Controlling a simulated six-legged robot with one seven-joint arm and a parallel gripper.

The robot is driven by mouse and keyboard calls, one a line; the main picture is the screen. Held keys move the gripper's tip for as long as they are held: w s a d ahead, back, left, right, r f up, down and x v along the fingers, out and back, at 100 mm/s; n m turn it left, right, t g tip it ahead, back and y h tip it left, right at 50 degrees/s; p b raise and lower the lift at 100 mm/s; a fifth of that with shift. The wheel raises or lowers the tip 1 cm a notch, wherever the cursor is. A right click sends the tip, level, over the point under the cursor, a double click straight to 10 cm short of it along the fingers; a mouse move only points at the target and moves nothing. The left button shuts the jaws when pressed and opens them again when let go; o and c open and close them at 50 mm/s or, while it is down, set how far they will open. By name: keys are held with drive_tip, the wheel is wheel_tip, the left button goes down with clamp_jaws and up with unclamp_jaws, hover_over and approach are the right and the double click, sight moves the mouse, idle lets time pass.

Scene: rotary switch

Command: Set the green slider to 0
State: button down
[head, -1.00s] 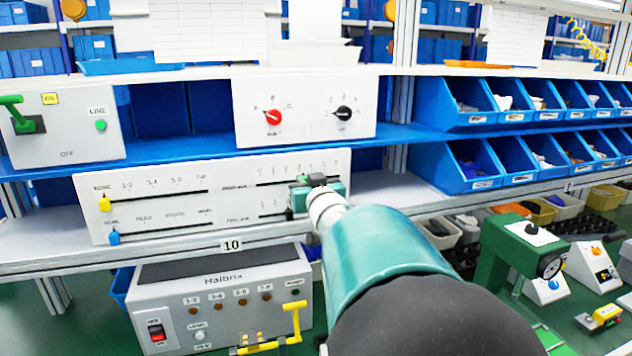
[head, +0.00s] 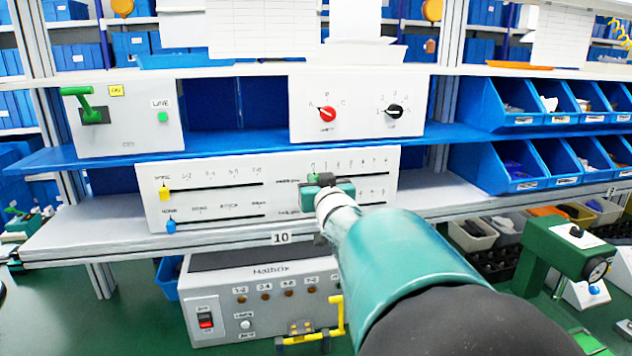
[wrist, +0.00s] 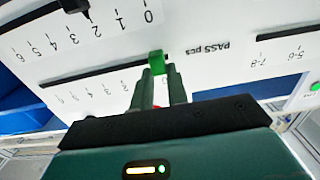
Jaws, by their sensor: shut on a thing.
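The green slider (wrist: 156,60) sits at the right end of its slot in the wrist view, where the panel appears upside down. My gripper (wrist: 160,76) has its two fingers close together on the slider. In the head view my gripper (head: 317,181) is at the left end of the upper right slot of the white slider panel (head: 150,214), and a bit of green shows beside it. The number scale (wrist: 105,88) runs along this slot; its 0 end is by the slider, partly hidden by my fingers.
A black slider (wrist: 74,5) is on the neighbouring slot. A yellow slider (head: 164,194) and a blue slider (head: 171,226) are on the panel's left half. Above is a panel with red (head: 327,114) and black knobs (head: 395,112). A yellow handle (head: 338,315) sticks out below.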

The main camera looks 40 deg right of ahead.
drive_tip(key=shift+w+a+f, duration=0.1)
drive_tip(key=shift+w+a, duration=0.05)
drive_tip(key=shift+a, duration=0.15)
drive_tip(key=c, duration=1.4)
unclamp_jaws()
drive_tip(key=shift+o, duration=0.2)
drive_tip(key=v, duration=1.4)
drive_tip(key=shift+d, duration=0.1)
